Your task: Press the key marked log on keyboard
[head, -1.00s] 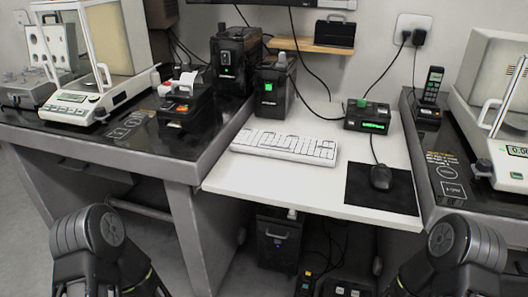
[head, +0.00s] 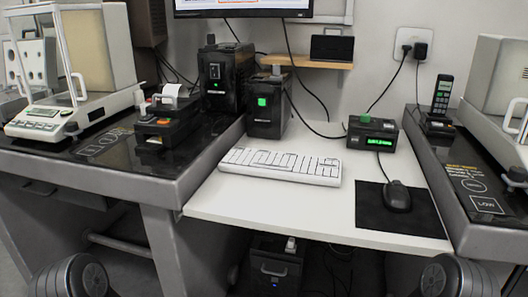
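The white keyboard (head: 280,166) lies on the white desk between two dark tables, left of the mouse. Its key markings are too small to read, so I cannot tell which key says log. Dark rounded parts of my two arms show at the bottom left and bottom right edges, well in front of the desk. Neither gripper is in the picture.
A mouse (head: 397,196) rests on a black mat (head: 371,212) at the desk's right. Black boxes (head: 267,105) and a green-display device (head: 372,133) stand behind the keyboard. A printer (head: 167,118) and balance (head: 75,65) stand left. The desk front (head: 260,210) is clear.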

